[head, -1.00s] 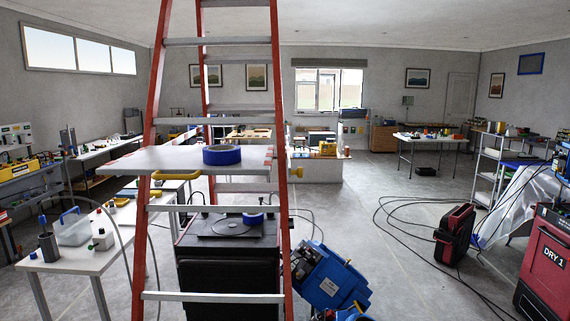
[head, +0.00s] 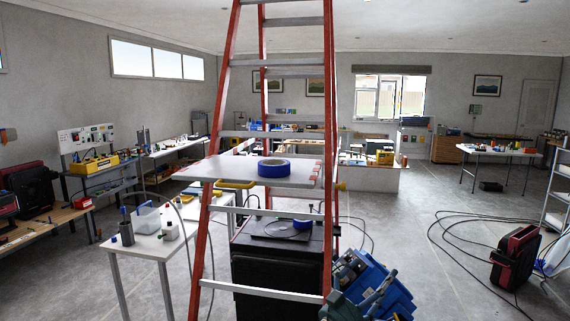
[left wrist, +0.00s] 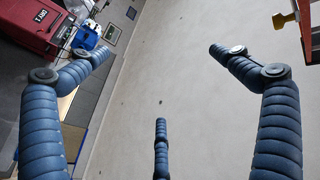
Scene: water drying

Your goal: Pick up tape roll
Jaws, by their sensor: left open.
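A blue tape roll (head: 273,168) lies flat on the light grey platform (head: 215,167) of a red stepladder (head: 330,110) in the head view. My left gripper (left wrist: 160,78) shows in the left wrist view with its ribbed blue fingers spread wide and nothing between them. In the head view I cannot clearly make out the left gripper's fingers.
A black box (head: 275,272) with a blue ring-shaped item (head: 302,225) stands behind the ladder. A white table (head: 165,243) stands left. Hoses (head: 445,240) cross the floor at right. A red machine (left wrist: 32,22) is upper left in the wrist view.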

